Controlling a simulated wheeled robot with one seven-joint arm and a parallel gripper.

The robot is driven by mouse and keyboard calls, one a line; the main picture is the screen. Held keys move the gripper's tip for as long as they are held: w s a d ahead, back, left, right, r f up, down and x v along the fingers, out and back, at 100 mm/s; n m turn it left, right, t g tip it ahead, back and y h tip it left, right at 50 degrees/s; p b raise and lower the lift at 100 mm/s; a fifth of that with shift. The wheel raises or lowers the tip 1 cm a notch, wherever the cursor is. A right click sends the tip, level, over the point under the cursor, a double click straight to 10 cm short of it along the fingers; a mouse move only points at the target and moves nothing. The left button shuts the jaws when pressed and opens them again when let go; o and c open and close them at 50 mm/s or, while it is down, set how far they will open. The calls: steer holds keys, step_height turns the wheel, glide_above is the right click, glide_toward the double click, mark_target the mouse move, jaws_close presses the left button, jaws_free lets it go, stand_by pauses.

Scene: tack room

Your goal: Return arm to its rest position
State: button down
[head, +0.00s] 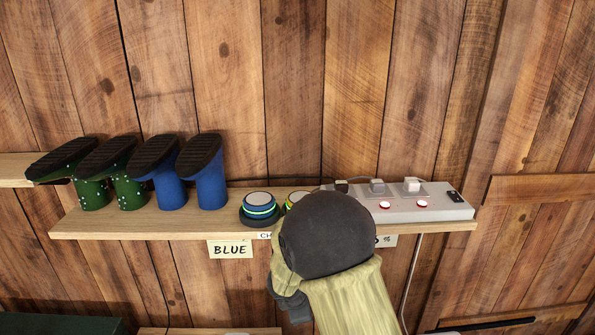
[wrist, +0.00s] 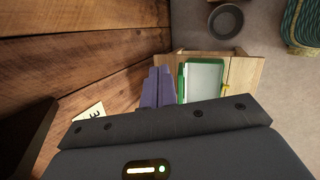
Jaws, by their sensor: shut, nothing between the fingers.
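My arm shows in the head view as a dark round joint with a pale yellow sleeve, in front of the shelf (head: 160,222). It hides part of the shelf's middle. In the wrist view my gripper (wrist: 157,88) points down past the wooden wall, with its two purple-grey fingers together and nothing seen between them. Its dark body with a lit status light fills the bottom of that view. In the head view the fingers cannot be made out.
On the shelf stand green boots (head: 92,193), blue boots (head: 205,190), a round blue-ringed device (head: 260,208), another partly hidden one (head: 297,197), and a power strip (head: 440,205) with plugs. Below are a small wooden table (wrist: 245,75), a green-edged tray (wrist: 205,80) and a grey bowl (wrist: 226,20).

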steer(key=s+d+r+m+g+y+p, duration=0.1)
steer(key=s+d+r+m, duration=0.5)
steer(key=s+m, duration=0.3)
steer(key=s+d+r+m+g+y+p, duration=0.1)
steer(key=s+d+r+m+p, duration=0.1)
steer(key=s+d+r+m, duration=0.5)
steer(key=s+d+m, duration=0.1)
steer(key=s+m, duration=0.1)
steer(key=m, duration=0.1)
steer(key=shift+s+m+p, duration=0.3)
steer(key=shift+s+m, duration=0.05)
steer(key=shift+m, duration=0.05)
stand_by(0.5)
